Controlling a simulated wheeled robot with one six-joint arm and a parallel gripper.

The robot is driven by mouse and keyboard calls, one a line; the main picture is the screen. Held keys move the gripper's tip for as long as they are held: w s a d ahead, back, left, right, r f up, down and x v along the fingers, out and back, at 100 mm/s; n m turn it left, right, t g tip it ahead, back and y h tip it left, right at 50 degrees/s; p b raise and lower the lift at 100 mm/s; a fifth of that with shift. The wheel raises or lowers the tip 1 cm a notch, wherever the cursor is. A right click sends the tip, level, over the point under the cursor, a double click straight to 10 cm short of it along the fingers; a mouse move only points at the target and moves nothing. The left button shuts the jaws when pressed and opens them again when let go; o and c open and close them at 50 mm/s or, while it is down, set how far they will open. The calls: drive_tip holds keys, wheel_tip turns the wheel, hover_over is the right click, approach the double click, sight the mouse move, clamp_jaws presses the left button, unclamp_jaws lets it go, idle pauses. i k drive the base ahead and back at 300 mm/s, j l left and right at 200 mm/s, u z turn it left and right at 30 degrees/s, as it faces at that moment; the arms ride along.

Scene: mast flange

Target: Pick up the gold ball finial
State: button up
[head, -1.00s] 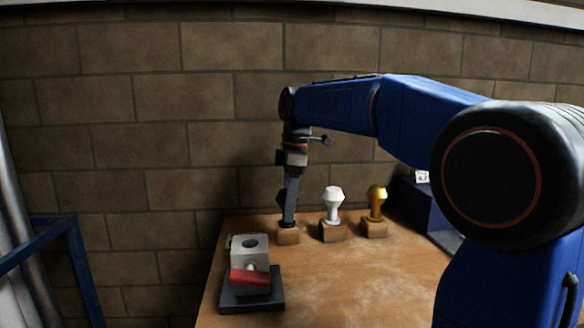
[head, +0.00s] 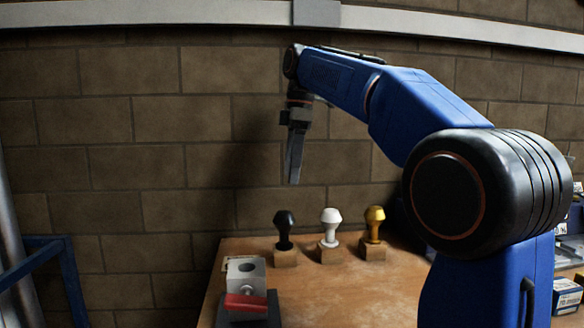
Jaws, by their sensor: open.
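The gold ball finial (head: 375,219) stands upright in a small wooden block at the back right of the table, the rightmost of three finials in a row. My gripper (head: 294,182) points down in the air above the black finial (head: 284,228), to the left of the gold one and higher. It holds nothing that I can see. The gap between its fingers is hard to make out from this side. The white finial (head: 330,224) stands between the black and gold ones.
A grey metal block with a hole (head: 246,270) and a red handle (head: 246,302) sits at the front left of the table (head: 330,290). Small boxes (head: 566,294) lie at the far right, behind my arm. The table's middle is clear. A brick wall rises behind.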

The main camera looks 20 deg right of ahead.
sight(374, 217)
drive_tip(key=k, duration=1)
